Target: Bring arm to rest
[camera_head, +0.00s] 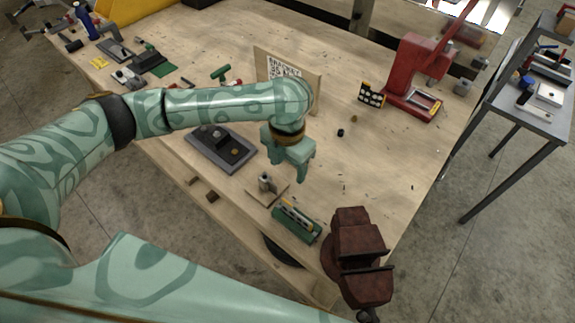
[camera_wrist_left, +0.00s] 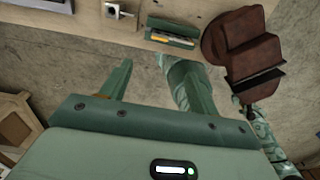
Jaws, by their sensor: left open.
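My left arm reaches in from the left in the head view, and its gripper (camera_head: 290,160) hangs over the workbench (camera_head: 300,55) near the front edge. It is open and empty. In the left wrist view the two fingers of the left gripper (camera_wrist_left: 157,80) stand apart with floor and the bench's edge behind them. My right gripper does not show clearly in either view.
A dark red vise (camera_head: 357,250) is at the front right corner. A green tray (camera_head: 297,220), a small wooden block (camera_head: 266,187) and a dark grey tray (camera_head: 222,150) lie near the gripper. A lettered board (camera_head: 285,75) and a red press (camera_head: 415,75) stand behind.

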